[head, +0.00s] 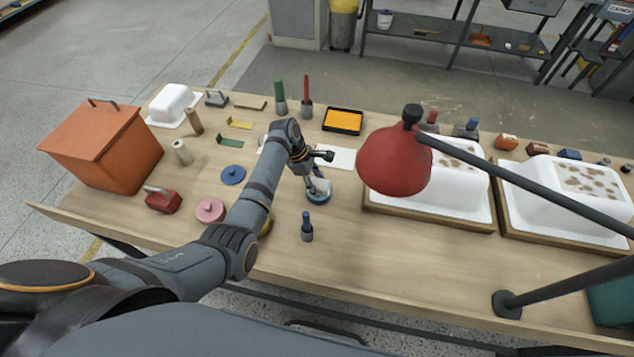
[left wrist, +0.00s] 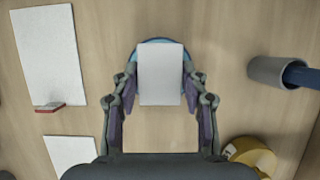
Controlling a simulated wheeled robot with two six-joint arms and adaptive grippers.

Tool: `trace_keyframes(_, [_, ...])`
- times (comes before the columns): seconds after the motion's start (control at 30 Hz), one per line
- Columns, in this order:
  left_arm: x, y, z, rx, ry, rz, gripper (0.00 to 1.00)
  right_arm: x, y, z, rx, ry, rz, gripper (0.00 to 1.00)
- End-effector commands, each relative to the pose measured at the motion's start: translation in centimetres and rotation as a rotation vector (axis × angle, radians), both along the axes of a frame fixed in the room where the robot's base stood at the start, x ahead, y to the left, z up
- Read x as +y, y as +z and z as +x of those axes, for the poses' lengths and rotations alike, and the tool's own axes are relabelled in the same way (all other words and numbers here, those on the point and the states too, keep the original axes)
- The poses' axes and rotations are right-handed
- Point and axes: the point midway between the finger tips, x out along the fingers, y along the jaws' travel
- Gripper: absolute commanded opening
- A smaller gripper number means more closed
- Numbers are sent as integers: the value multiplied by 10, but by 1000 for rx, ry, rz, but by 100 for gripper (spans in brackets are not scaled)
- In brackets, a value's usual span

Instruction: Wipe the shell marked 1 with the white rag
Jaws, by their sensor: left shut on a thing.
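My left gripper (head: 318,184) is low over the table, left of the red lamp. In the left wrist view its fingers (left wrist: 161,92) are shut on a white rectangular piece, apparently the white rag (left wrist: 161,72). A round blue dish (left wrist: 152,43) shows beneath it. In the head view the blue dish (head: 318,197) is under the gripper. Two white shells with brown spots stand on wooden-edged bases, one nearer (head: 465,206) and one at far right (head: 530,205). The lamp partly hides both. I cannot read any number on them. My right gripper is not in view.
The red lamp head (head: 395,160) and its dark arm hang across the shells. A blue-topped grey holder (head: 307,230) stands beside the gripper. A white sheet (head: 337,157) lies behind it. An orange box (head: 105,145) and pink disc (head: 210,210) are on the left.

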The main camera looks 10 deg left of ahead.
Motion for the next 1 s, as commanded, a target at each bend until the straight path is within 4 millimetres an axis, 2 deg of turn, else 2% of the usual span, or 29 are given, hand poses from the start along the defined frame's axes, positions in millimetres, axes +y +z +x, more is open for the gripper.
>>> trace_keyframes(1.0, [0, -2, -1, 3, 0, 1, 19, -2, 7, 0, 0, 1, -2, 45])
